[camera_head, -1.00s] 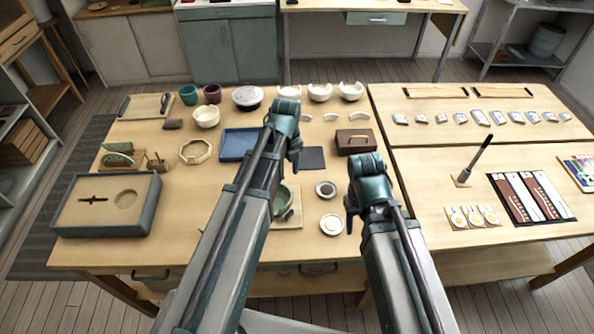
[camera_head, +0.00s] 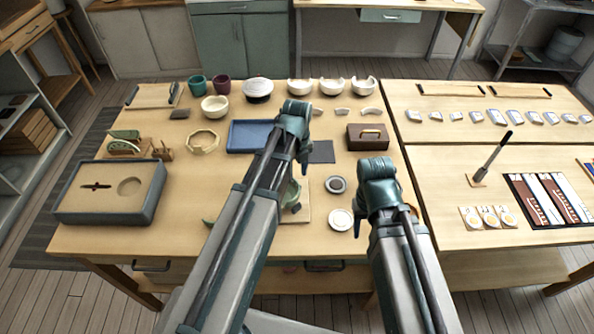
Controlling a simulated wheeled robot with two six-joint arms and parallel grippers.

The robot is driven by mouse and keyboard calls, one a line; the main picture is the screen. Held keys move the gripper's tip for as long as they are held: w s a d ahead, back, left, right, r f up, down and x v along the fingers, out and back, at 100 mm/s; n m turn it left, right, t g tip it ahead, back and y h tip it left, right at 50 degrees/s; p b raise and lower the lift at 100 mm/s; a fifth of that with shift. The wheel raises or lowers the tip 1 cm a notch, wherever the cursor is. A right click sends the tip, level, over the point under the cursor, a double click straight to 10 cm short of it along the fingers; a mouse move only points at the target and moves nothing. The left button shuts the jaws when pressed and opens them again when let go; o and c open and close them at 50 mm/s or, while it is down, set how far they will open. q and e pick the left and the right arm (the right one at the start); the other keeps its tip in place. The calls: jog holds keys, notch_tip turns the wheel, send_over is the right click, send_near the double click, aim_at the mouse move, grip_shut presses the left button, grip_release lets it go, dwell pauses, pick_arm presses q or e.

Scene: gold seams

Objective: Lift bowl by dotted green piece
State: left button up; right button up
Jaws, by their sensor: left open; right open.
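A green bowl (camera_head: 293,194) rests on a pale board (camera_head: 305,207) in the middle of the near table, mostly hidden behind my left arm. Green pieces (camera_head: 124,139) sit in a wooden rack at the left; dots on them are too small to make out. Another bit of green (camera_head: 207,222) shows at the left edge of my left arm. My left gripper (camera_head: 303,163) is open and appears above the table, in front of the blue tray. My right gripper (camera_head: 363,222) is open and empty, beside the small round dishes. Neither gripper visibly touches a bowl.
A cream bowl (camera_head: 214,107) and notched white bowls (camera_head: 331,88) stand at the back. A blue tray (camera_head: 244,137), a brown box (camera_head: 367,138) and a grey-rimmed tray (camera_head: 148,207) also stand here. Two small dishes (camera_head: 340,219) lie near my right gripper.

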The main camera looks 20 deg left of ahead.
aim_at(297, 182)
pick_arm(q)
jog(key=shift+f+b, duration=1.95)
jog(key=shift+f, duration=0.3)
pick_arm(e)
jog(key=shift+f, duration=2.2)
pick_arm(q)
grip_shut()
